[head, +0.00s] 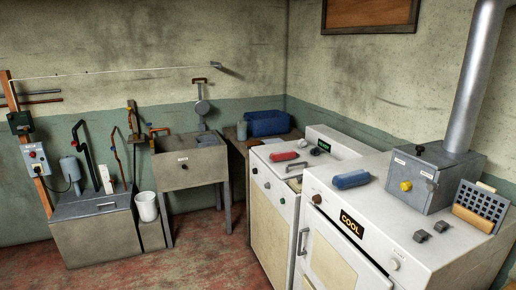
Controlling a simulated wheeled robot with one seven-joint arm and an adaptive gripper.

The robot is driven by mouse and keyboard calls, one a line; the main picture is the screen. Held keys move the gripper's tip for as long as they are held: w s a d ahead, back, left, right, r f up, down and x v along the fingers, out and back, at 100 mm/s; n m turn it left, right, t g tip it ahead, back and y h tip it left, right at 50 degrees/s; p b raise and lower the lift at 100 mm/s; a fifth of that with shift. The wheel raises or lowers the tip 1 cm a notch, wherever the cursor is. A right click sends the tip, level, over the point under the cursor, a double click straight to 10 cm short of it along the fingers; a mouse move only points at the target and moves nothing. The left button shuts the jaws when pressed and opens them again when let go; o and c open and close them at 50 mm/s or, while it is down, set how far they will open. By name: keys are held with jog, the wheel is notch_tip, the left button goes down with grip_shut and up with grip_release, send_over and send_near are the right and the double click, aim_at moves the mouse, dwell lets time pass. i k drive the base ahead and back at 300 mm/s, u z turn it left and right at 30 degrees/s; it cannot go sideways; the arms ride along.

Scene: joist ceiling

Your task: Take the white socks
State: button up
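I cannot make out white socks for certain in the head view. A red rolled bundle (284,156) lies on the top of the left white machine (262,190). A blue rolled bundle (351,180) lies on the top of the right white machine (405,215), behind the panel marked COOL. A small pale item (297,167) sits just right of and below the red bundle, too small to identify. My gripper is not in view.
A grey box with a pipe (425,175) and a dark rack (481,207) stand on the right machine. A blue bin (267,123) is in the back corner. A grey sink (190,165), a white bucket (147,206) and a grey chest (95,235) line the wall. Red floor (205,255) is open in front.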

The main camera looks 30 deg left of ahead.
aim_at(302, 143)
jog(key=u, duration=1.45)
jog(key=i, duration=1.5)
jog(key=u, duration=0.4)
